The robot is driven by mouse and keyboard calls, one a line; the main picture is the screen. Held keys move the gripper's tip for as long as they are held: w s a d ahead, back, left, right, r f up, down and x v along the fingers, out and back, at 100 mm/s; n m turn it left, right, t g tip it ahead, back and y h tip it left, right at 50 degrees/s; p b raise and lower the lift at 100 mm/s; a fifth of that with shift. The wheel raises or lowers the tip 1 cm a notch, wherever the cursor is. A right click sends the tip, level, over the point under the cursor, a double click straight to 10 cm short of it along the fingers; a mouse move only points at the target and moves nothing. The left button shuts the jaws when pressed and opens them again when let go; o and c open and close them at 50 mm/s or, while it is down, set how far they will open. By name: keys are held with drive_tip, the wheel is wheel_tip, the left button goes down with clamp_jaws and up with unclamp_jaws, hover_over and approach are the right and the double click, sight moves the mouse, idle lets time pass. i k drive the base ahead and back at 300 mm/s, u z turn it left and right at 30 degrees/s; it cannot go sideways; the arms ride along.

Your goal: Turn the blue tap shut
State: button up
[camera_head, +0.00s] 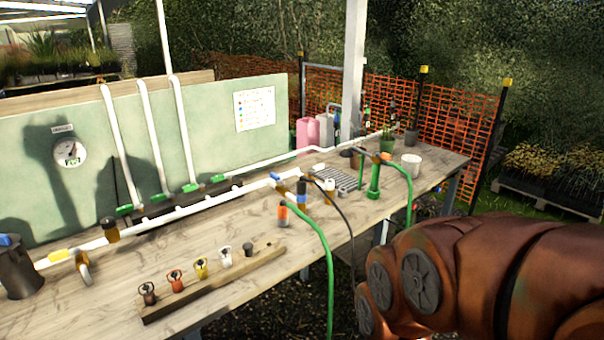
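A white pipe (190,211) runs along the bench. A small blue part (276,175) sits on it near its right end and looks like a tap handle; its exact angle is too small to tell. Another blue part (5,240) shows at the far left edge, above a dark container. I cannot tell for certain which of these is the blue tap. My rust-brown arm fills the lower right; my gripper is not visible.
The wooden bench (215,290) holds a wooden strip (215,283) with several coloured fittings. A green hose (329,275) and a black hose hang over its front edge. Green taps (190,188) line the back. A yellow part (58,256) is on the pipe.

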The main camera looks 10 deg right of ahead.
sight(276, 176)
drive_tip(key=u, duration=0.5)
drive_tip(key=k, duration=1.2)
drive_tip(key=z, duration=0.15)
drive_tip(key=i, duration=0.3)
drive_tip(key=z, duration=0.6)
drive_tip(key=i, duration=1.35)
drive_tip(key=u, duration=0.95)
drive_tip(key=i, duration=0.25)
drive_tip(key=u, duration=0.3)
